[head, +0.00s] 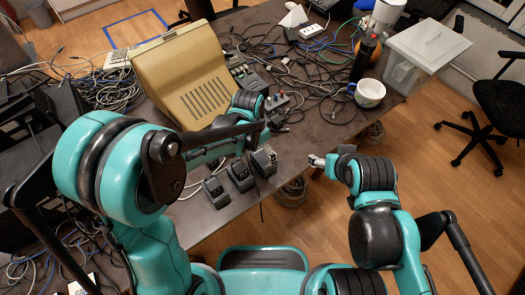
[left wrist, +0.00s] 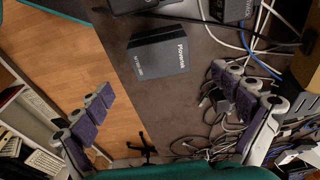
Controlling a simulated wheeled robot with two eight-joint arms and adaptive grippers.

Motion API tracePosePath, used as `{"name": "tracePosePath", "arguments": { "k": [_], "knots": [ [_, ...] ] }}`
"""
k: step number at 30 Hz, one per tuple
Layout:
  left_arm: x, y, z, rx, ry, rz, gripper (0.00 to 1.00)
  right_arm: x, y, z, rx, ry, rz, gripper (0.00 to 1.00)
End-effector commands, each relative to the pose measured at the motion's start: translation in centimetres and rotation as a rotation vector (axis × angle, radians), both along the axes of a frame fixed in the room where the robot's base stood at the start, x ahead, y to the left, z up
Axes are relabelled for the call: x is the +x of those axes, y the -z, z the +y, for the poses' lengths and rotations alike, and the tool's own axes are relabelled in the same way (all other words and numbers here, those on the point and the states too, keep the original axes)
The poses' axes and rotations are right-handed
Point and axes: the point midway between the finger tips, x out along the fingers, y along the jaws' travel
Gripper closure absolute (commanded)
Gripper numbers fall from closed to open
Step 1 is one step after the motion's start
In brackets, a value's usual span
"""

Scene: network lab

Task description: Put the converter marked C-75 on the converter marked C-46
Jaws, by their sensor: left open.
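Several small black converters stand near the front edge of the table. In the head view one is the leftmost (head: 217,192), another is beside it (head: 240,175), and a third (head: 260,163) is close to my left gripper (head: 266,152). In the left wrist view a black box-shaped converter (left wrist: 160,57) with white lettering lies ahead of the spread fingers of my left gripper (left wrist: 163,86), with nothing between them. Part of another converter (left wrist: 135,5) shows at the top edge. I cannot read C-75 or C-46 on any. My right gripper (head: 317,160) is beyond the table's front edge, its opening unclear.
A beige terminal (head: 185,75) stands behind the converters. Tangled cables (head: 315,80) cover the back and right of the table. A white mug (head: 369,93) and a clear bin (head: 425,50) stand at the right. Bare tabletop (head: 310,138) lies right of the converters.

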Motion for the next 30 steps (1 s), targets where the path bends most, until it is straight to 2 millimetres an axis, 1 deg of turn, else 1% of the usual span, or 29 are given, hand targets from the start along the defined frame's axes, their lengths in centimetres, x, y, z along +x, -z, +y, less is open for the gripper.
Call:
{"name": "tracePosePath", "arguments": {
  "k": [1,3,7,12,16,19,20,23,27,30],
  "knots": [
    [-0.2,-1.6,0.2,0.000,0.000,0.000,0.02,0.0,-0.9,0.0,0.000,0.000,0.000,0.32],
    [-0.3,-3.0,0.3,0.000,0.000,0.000,0.02,0.0,-1.4,0.0,0.000,0.000,0.000,0.32],
    [-0.4,-5.1,0.6,0.000,0.000,0.000,0.02,0.0,-2.0,0.0,0.000,0.000,0.000,0.32],
    [-0.6,-6.3,0.8,0.000,0.000,0.000,0.02,0.0,-2.3,0.0,0.000,0.000,0.000,0.32],
    [-0.6,-6.5,0.8,0.000,-0.001,-0.001,0.02,0.0,-2.3,0.0,0.000,0.000,0.000,0.32],
    [-0.8,-7.1,1.5,-0.004,-0.030,-0.012,0.02,0.0,-2.3,0.0,0.000,0.000,0.000,0.32],
    [-1.0,-7.5,1.9,-0.006,-0.049,-0.020,0.02,0.0,-2.3,0.0,0.000,0.000,0.000,0.32],
    [-1.9,-9.5,4.0,-0.021,-0.153,-0.065,0.02,0.0,-2.3,0.0,0.000,0.000,0.000,0.32],
    [-4.2,-12.6,8.2,-0.060,-0.366,-0.159,0.02,0.0,-2.3,0.0,0.000,0.000,0.000,0.32],
    [-6.2,-14.3,11.0,-0.095,-0.524,-0.232,0.02,0.0,-2.3,0.0,0.000,0.000,0.000,0.32]
  ]
}}
